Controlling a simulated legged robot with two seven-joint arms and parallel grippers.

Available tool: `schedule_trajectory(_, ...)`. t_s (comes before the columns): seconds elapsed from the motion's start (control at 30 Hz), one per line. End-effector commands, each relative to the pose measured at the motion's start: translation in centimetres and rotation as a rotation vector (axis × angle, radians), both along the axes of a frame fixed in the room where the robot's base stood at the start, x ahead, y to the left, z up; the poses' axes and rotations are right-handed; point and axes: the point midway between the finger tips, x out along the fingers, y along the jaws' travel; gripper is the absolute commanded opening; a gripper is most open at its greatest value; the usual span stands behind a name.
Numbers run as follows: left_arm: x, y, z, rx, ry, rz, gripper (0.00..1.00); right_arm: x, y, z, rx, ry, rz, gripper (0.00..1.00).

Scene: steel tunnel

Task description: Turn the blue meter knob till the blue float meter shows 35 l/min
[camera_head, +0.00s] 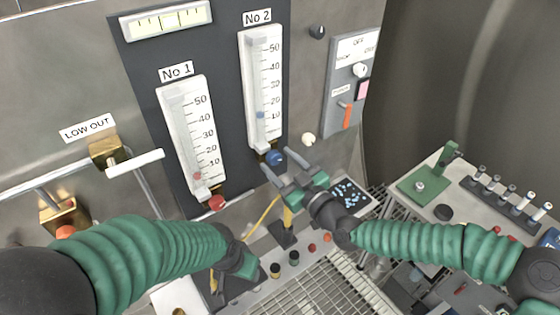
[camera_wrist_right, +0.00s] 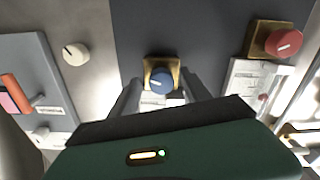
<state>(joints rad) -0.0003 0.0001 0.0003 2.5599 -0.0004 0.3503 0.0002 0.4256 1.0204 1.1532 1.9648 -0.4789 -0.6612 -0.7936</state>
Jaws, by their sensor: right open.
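The blue meter knob (camera_head: 275,158) sits on a brass block below the No 2 float meter (camera_head: 262,85). In the right wrist view the knob (camera_wrist_right: 161,80) lies ahead between the fingertips. The blue float (camera_head: 260,114) is in the lower part of the No 2 tube, roughly between 10 and 20. My right gripper (camera_head: 284,172) is open at the knob, a finger on either side; I cannot tell whether they touch it. In the wrist view it (camera_wrist_right: 160,92) holds nothing. My left gripper (camera_head: 240,266) is low at the panel's foot, its fingers unclear.
The No 1 meter (camera_head: 190,140) with its red knob (camera_head: 216,202) stands to the left. A switch box (camera_head: 352,85) with an orange lever is to the right, with a white knob (camera_head: 308,139) near it. Brass valves and pipes are at left, a bench (camera_head: 475,205) at right.

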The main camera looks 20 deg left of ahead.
Motion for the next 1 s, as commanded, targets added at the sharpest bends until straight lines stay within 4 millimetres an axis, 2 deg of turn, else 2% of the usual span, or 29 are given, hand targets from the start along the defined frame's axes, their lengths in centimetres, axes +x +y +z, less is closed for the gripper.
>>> schedule_trajectory(0.17, 0.0, 0.01, -0.03, 0.0, 0.0, 0.0, 0.56, 0.04, 0.06, -0.06, -0.001, 0.001, 0.0, 0.56)
schedule_trajectory(0.2, 0.0, 0.01, -0.03, 0.0, 0.0, 0.0, 0.56, 0.02, 0.05, -0.05, -0.001, 0.001, 0.0, 0.53)
schedule_trajectory(0.6, 0.0, 0.02, -0.03, 0.0, 0.0, 0.001, 0.56, -0.08, 0.08, -0.02, 0.0, 0.0, 0.002, 0.01)
schedule_trajectory(1.0, 0.0, 0.01, -0.22, 0.0, 0.0, 0.001, 0.56, -0.12, 0.04, -0.09, 0.029, 0.039, 0.001, 0.0)
